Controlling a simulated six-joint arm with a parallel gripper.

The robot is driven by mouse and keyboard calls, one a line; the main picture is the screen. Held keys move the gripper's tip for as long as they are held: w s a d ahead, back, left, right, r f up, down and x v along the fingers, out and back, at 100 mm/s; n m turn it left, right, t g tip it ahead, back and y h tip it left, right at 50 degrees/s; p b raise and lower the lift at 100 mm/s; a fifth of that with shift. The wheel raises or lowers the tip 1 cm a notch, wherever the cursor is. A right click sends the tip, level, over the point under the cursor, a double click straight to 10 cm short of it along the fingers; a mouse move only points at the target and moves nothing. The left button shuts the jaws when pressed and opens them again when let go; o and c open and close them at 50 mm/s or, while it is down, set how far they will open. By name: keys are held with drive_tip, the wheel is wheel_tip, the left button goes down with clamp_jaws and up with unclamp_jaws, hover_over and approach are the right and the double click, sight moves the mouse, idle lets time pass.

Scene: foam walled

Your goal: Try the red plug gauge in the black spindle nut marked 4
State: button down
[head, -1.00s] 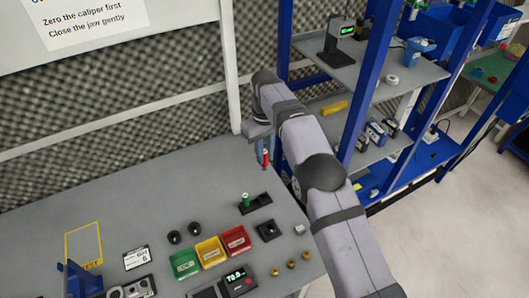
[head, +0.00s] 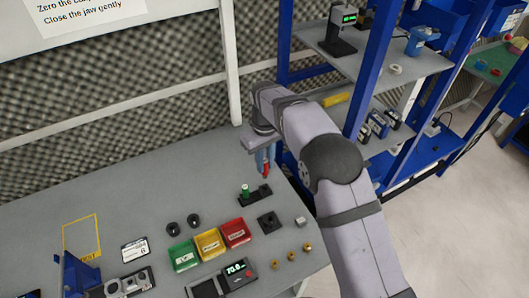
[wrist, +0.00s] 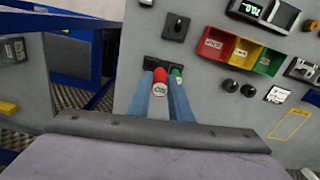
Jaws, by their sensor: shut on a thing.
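My gripper (head: 264,164) has blue fingers and is shut on the red plug gauge (head: 266,171). In the wrist view the gauge (wrist: 160,88) sits between the fingertips (wrist: 165,84), with its pale marked end showing. It hangs beside the black holder (head: 265,190), where a green gauge (head: 245,191) stands upright; whether it touches the holder I cannot tell. Two round black nuts (head: 172,228) (head: 193,220) lie on the bench left of the holder. A square black block (head: 269,223) with a round centre lies nearer. I cannot read a 4 on any of them.
Green (head: 183,255), yellow (head: 210,244) and red (head: 236,232) bins stand in a row. Several brass pieces (head: 292,256) and a display unit (head: 234,272) lie in front. A blue shelf post (head: 372,70) stands right of my arm. The back left bench is clear.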

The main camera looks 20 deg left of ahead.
drive_tip(key=s+d+f+b, duration=0.2)
drive_tip(key=s+d+f, duration=0.2)
drive_tip(key=s, duration=0.3)
drive_tip(key=shift+s+f, duration=0.35)
drive_tip(key=shift+f, duration=0.15)
drive_tip(key=shift+d, duration=0.1)
wheel_tip(320, 180, down, 6)
drive_tip(key=b, duration=0.3)
idle(0.4)
drive_tip(key=shift+r, duration=0.1)
idle(1.7)
drive_tip(key=shift+f, duration=0.75)
idle(2.6)
drive_tip(key=shift+r, duration=0.15)
